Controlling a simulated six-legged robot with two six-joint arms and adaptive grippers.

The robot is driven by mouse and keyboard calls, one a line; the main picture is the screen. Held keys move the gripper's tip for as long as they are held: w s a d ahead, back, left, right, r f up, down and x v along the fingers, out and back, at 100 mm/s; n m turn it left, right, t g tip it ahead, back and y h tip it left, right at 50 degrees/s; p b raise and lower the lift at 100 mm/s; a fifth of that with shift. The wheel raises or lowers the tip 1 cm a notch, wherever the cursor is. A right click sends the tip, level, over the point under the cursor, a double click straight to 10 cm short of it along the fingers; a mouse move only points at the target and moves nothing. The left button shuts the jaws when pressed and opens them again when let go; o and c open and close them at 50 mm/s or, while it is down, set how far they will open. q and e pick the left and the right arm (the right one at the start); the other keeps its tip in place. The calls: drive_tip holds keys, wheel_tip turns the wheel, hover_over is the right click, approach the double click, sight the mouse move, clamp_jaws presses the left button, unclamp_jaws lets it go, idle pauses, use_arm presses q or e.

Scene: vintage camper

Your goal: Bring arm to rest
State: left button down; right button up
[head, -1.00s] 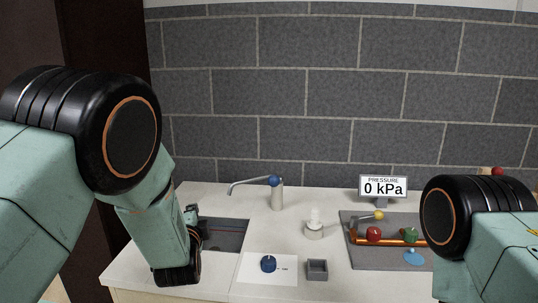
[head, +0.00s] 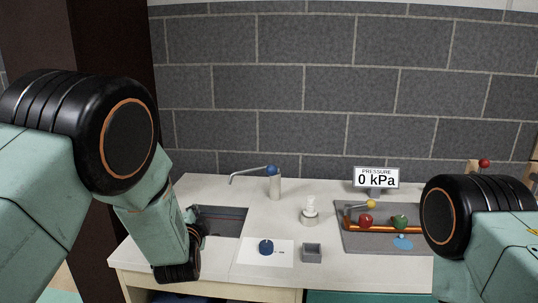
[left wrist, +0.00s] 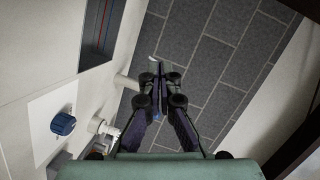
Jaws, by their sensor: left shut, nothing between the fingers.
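My left arm (head: 150,225) comes in from the left and hangs folded down in front of the counter's left part. Its gripper is mostly hidden behind the wrist in the head view, with only dark parts showing beside the sink. In the left wrist view the left gripper (left wrist: 158,80) has its dark fingers together with nothing between them, in front of the grey block wall. My right arm (head: 455,220) shows at the right edge, and its gripper is out of the frame.
The counter (head: 215,270) holds a sunken sink (head: 225,222), a blue-handled tap (head: 273,185), a blue knob (head: 266,247) on a white sheet, a small grey box (head: 311,253), a white bottle (head: 310,211), a grey panel with coloured valves (head: 350,240), and a display (head: 377,179) reading 0 kPa.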

use_arm(q)
drive_tip(key=s+a+f+n+g+h+b, duration=0.15)
drive_tip(key=s+f+n+g, duration=0.3)
drive_tip(key=s+f, duration=0.7)
drive_tip(key=s+a+f+n+g+b, duration=0.15)
drive_tip(key=s+f+n+g, duration=0.3)
drive_tip(key=s+f, duration=0.65)
drive_tip(key=s+f+n+g+b, duration=0.1)
drive_tip(key=s+f+g+b, duration=0.1)
drive_tip(key=s+f, duration=0.3)
drive_tip(key=s+f+n+g+b, duration=0.1)
drive_tip(key=s+f+g+b, duration=0.1)
drive_tip(key=s, duration=1.1)
drive_tip(key=s+f+n+g+b, duration=0.1)
drive_tip(key=s+f+g+b, duration=0.1)
drive_tip(key=s+f, duration=0.5)
drive_tip(key=s+b, duration=0.1)
drive_tip(key=s, duration=0.1)
drive_tip(key=shift+s+a+f+n+g+h, duration=0.15)
drive_tip(key=shift+s+f+n+g+h, duration=0.2)
drive_tip(key=shift+s+n+g, duration=0.05)
